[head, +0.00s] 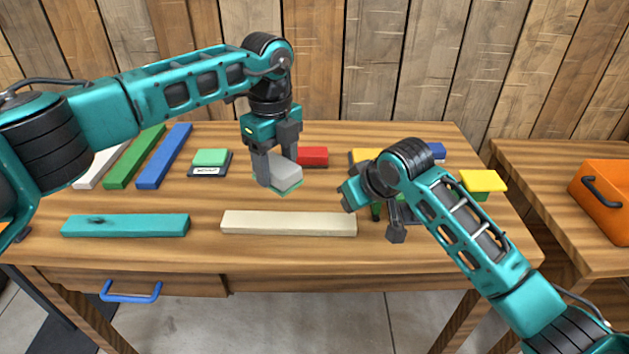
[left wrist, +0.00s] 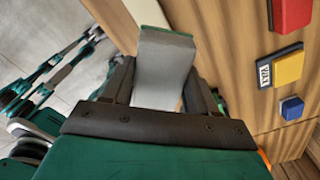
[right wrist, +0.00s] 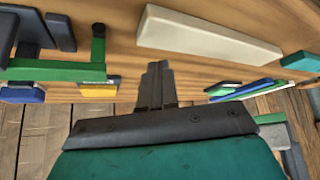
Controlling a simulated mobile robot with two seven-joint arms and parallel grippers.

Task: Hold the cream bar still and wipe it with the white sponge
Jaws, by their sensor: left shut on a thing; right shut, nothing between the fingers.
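The cream bar (head: 288,223) lies flat near the front middle of the table; it also shows in the right wrist view (right wrist: 205,36). My left gripper (head: 276,165) is shut on the white sponge (head: 286,174), which has a green edge below. The sponge is behind the bar, apart from it; it also shows between the fingers in the left wrist view (left wrist: 162,75). My right gripper (head: 347,204) is shut and empty, just behind the right end of the bar. In the right wrist view its closed fingertips (right wrist: 157,68) appear apart from the bar.
A teal bar (head: 125,226) lies left of the cream bar. White, green and blue bars (head: 165,157) lie at the back left. A green block (head: 210,157) and red block (head: 313,156) stand behind. A dark fixture (head: 397,235) and yellow-topped block (head: 482,181) stand right.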

